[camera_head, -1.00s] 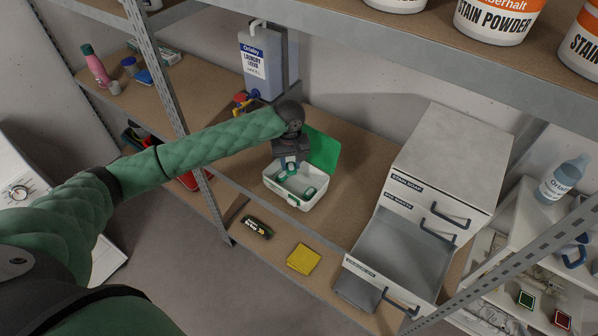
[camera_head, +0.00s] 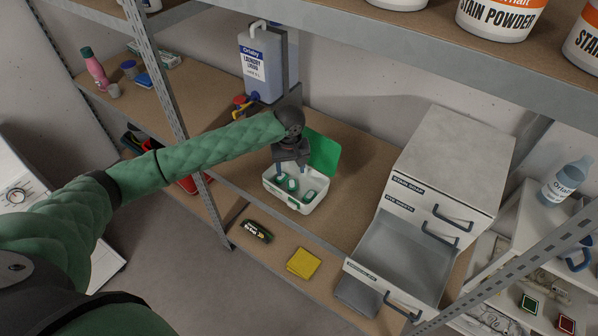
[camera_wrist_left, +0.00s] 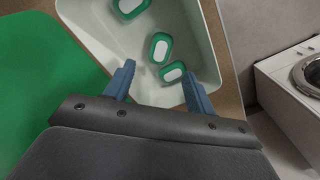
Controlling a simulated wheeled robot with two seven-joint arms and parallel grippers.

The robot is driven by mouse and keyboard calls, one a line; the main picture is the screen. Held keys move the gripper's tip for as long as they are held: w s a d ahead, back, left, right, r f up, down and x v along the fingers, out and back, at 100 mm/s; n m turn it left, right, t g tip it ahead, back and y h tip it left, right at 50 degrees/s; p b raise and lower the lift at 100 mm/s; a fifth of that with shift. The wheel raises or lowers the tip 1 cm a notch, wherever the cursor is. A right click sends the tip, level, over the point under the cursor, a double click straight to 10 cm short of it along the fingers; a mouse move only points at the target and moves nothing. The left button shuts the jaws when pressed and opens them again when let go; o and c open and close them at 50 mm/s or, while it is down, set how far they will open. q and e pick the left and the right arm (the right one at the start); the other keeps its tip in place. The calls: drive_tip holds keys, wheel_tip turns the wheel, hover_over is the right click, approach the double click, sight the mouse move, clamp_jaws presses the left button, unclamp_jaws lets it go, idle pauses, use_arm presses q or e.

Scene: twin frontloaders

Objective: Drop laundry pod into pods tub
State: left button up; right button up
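The pods tub (camera_head: 302,207) is a white box with its green lid (camera_head: 322,153) standing open at the back; it sits on the wooden shelf. Green and white laundry pods lie inside, one (camera_head: 309,196) towards the right. In the left wrist view the tub (camera_wrist_left: 215,60) holds three pods, one (camera_wrist_left: 172,72) lying in front of the gap between my fingertips. My left gripper (camera_head: 291,170) points down over the tub. Its blue fingers (camera_wrist_left: 160,82) are spread, with nothing held between them. My right gripper is not in view.
A laundry liquid container (camera_head: 262,65) stands behind the tub. A drawer unit (camera_head: 440,180) with an open drawer (camera_head: 405,252) stands to the right. A yellow sponge or cloth (camera_head: 303,262) and a dark package (camera_head: 257,230) lie on the lower shelf. A shelf post (camera_head: 160,85) rises left of my forearm.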

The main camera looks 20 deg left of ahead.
use_arm(q)
drive_tip(key=shift+r, duration=0.35)
wheel_tip(320, 180, up, 7)
drive_tip(key=b, duration=0.2)
drive_tip(key=shift+b, duration=0.35)
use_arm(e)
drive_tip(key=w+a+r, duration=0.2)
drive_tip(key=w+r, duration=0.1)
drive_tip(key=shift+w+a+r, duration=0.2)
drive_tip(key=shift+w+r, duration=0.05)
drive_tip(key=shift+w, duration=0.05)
